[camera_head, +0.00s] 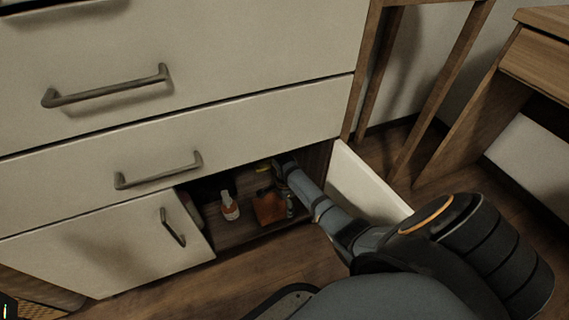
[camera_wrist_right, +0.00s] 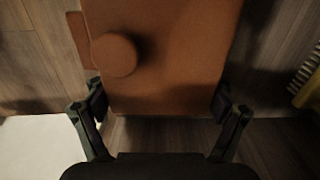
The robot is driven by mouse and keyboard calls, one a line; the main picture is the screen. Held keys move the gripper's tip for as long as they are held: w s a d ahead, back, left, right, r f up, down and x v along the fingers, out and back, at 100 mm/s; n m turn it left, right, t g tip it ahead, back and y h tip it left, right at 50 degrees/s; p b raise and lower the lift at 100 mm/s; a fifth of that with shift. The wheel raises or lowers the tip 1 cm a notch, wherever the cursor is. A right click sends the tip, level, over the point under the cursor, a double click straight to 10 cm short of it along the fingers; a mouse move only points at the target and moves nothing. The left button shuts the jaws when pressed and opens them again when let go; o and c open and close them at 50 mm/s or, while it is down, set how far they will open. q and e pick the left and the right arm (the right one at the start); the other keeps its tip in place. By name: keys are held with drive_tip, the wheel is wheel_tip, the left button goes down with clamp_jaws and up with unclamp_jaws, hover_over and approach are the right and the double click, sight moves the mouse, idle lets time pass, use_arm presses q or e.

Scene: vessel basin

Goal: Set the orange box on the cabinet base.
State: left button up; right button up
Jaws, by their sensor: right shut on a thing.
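The orange box (camera_head: 268,207) is inside the open lower cabinet in the head view. In the right wrist view the orange box (camera_wrist_right: 170,55) fills the upper middle, with a round knob-like part on its face. My right gripper (camera_wrist_right: 160,103) has a finger against each side of it and is shut on it. In the head view my right arm reaches into the cabinet from the right, and the gripper (camera_head: 285,172) is partly hidden. The wooden cabinet base (camera_head: 235,238) shows in front of the box. I cannot tell whether the box touches the base. My left gripper is not in view.
A small white bottle with an orange label (camera_head: 229,207) stands left of the box. A yellow item (camera_head: 263,169) lies behind it. Closed drawers (camera_head: 230,125) are above.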

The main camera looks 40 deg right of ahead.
drive_tip(key=shift+r, duration=0.1)
drive_tip(key=o, duration=1)
drive_tip(key=shift+o, duration=0.2)
drive_tip(key=shift+r+p, duration=0.3)
drive_tip(key=shift+r, duration=0.05)
wheel_tip(320, 180, up, 7)
drive_tip(key=p, duration=0.5)
drive_tip(key=shift+f, duration=0.1)
